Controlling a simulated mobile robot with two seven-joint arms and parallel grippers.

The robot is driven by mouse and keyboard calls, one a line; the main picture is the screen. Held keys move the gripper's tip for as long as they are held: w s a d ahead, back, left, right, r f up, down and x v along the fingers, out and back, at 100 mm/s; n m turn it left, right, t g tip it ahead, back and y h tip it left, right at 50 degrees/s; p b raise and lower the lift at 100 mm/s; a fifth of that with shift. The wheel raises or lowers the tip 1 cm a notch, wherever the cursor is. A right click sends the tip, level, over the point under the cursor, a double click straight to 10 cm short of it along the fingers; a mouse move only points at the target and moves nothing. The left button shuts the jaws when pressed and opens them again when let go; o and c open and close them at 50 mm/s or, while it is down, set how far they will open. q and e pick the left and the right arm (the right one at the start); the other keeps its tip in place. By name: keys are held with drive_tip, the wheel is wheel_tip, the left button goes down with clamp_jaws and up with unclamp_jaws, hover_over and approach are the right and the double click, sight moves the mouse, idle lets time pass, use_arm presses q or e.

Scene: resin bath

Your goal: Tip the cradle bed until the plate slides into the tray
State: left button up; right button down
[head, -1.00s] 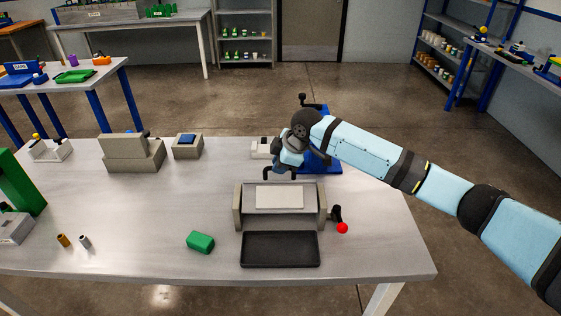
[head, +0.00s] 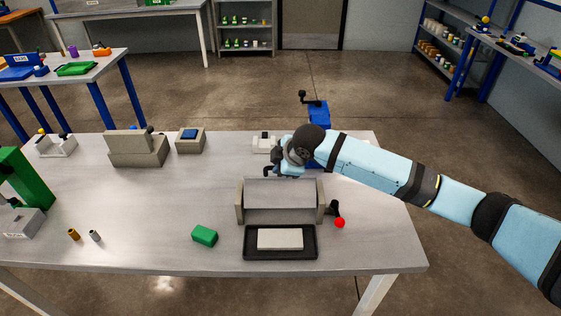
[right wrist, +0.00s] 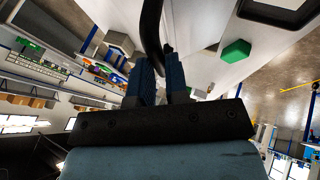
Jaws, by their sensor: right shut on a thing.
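The cradle (head: 321,203) stands on the workbench, its grey bed (head: 279,194) tipped down toward the front. The pale plate (head: 280,239) lies flat in the black tray (head: 249,250) in front of the cradle, clear of the bed. My right gripper (head: 282,172) is at the bed's back edge, shut on the black handle. In the right wrist view, the curved black handle (right wrist: 152,28) passes between the fingers (right wrist: 158,72); the exact grip is partly hidden. My left gripper is in no view.
A green block (head: 204,236) lies left of the tray. A red-knobbed lever (head: 339,222) sticks out right of the cradle. A blue stand (head: 318,118) is behind my right arm. Grey blocks (head: 136,150) stand at the back left. The middle left of the bench is clear.

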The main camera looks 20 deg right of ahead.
drive_tip(key=shift+s+f, duration=0.35)
drive_tip(key=c, duration=1.1)
unclamp_jaws()
drive_tip(key=shift+w+r, duration=0.15)
drive_tip(key=shift+r, duration=0.25)
drive_tip(key=b+v, duration=0.1)
drive_tip(key=v, duration=1.2)
drive_tip(key=shift+d+r, duration=0.1)
drive_tip(key=shift+d, duration=0.05)
